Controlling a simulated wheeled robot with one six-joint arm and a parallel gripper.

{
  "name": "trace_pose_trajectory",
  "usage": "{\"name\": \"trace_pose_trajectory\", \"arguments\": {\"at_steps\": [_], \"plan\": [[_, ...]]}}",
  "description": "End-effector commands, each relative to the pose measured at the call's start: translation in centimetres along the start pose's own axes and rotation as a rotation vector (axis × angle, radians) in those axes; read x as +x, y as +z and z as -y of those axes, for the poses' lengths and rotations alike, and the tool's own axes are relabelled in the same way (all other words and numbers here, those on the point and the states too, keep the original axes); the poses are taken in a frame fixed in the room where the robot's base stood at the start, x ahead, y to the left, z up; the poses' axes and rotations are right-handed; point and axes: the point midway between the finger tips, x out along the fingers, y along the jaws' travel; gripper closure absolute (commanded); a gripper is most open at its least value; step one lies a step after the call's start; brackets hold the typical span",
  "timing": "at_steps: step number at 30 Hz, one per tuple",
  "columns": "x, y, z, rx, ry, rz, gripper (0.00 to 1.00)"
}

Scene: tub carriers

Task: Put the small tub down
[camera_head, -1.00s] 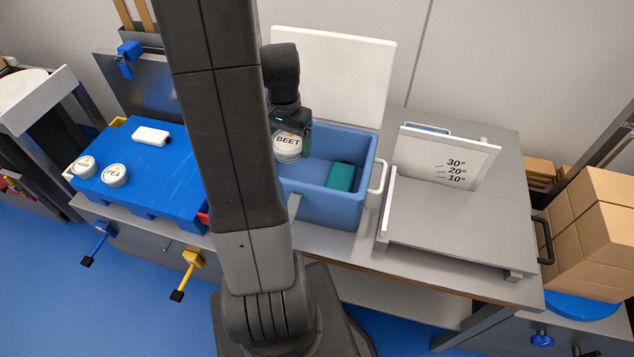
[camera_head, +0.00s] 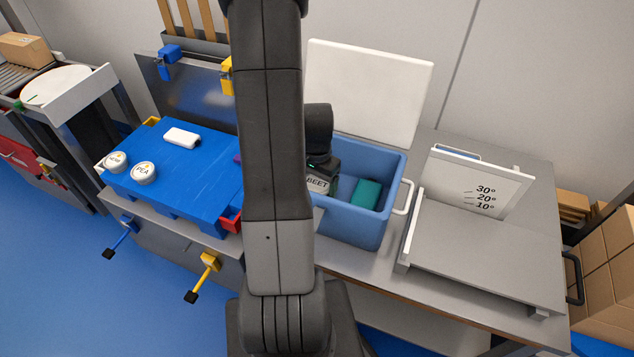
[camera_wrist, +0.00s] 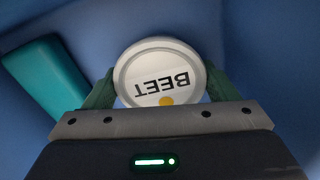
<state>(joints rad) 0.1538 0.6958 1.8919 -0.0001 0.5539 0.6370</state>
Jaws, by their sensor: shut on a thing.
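The small tub (camera_wrist: 160,72) has a round white lid with a grey rim, marked BEET, with a yellow dot. My gripper (camera_wrist: 155,88) is shut on it, one green finger on each side. In the head view the tub (camera_head: 317,184) is at the left part of the blue bin (camera_head: 362,230), below the rim line; my arm hides part of both. I cannot tell whether the tub touches the bin's floor. A teal block (camera_head: 367,193) lies in the bin to the right; it also shows in the wrist view (camera_wrist: 45,75), apart from the tub.
A blue platform (camera_head: 185,185) at left bears a PEA tub (camera_head: 144,173), another white-lidded tub (camera_head: 115,162) and a white block (camera_head: 181,137). A white panel (camera_head: 370,90) stands behind the bin. A grey angle stand (camera_head: 480,255) is to its right.

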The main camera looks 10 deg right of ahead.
Motion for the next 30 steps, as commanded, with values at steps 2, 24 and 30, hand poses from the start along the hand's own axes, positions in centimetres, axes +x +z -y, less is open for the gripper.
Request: {"name": "trace_pose_trajectory", "arguments": {"at_steps": [2, 24, 30], "plan": [[-0.1, 0.0, 0.0, 0.0, 0.0, -0.001, 0.48], [-0.9, -0.1, 0.1, 0.0, -0.002, -0.003, 0.0], [-4.5, -0.1, 0.1, 0.0, -0.004, -0.005, 0.0]]}}
